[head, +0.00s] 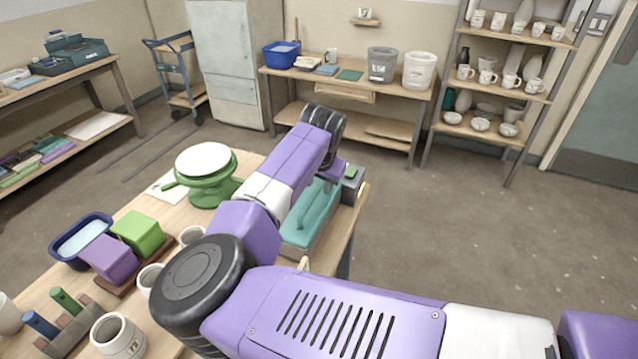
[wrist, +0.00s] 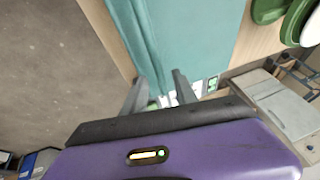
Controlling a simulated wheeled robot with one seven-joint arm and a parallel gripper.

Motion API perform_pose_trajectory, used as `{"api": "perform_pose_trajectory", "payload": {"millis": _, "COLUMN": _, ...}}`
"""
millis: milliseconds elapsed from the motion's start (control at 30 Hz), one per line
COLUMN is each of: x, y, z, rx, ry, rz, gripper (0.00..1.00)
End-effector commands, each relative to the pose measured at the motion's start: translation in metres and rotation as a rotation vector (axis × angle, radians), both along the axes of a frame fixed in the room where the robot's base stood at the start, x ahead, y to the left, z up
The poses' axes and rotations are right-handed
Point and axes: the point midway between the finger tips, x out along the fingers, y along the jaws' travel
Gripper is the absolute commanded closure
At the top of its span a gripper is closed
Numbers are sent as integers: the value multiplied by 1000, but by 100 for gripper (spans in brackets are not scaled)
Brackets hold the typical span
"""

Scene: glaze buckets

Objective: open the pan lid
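The teal lid (head: 325,197) is on a low grey unit at the right end of the near table, partly hidden behind my arm. It looks shut, with a raised bar along it. In the wrist view the teal surface (wrist: 195,35) fills the upper middle. My gripper (wrist: 160,92) is open, its two dark fingers apart at the edge of the teal surface, with nothing seen held between them. I cannot tell whether they touch it. In the head view, my arm hides the fingers.
A green turntable (head: 208,185) with a white top stands left of the lid. A grey box with a green patch (head: 351,178) is at the unit's far end. Mugs and purple and green blocks (head: 138,232) fill the table's left. Floor to the right is clear.

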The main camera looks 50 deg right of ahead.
Motion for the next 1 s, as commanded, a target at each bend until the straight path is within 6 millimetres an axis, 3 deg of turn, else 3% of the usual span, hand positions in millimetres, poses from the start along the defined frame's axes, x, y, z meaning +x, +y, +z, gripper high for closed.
{"api": "perform_pose_trajectory", "payload": {"millis": 400, "x": 4, "y": -3, "z": -11, "rx": 0, "ry": -1, "rz": 1, "gripper": 66}}
{"api": "perform_pose_trajectory", "payload": {"millis": 433, "x": 4, "y": -3, "z": -11, "rx": 0, "ry": -1, "rz": 1, "gripper": 68}}
{"api": "perform_pose_trajectory", "payload": {"millis": 600, "x": 4, "y": -3, "z": -11, "rx": -1, "ry": -1, "rz": 1, "gripper": 100}}
{"api": "perform_pose_trajectory", "payload": {"millis": 1000, "x": 4, "y": -3, "z": -11, "rx": -1, "ry": -1, "rz": 1, "gripper": 100}}
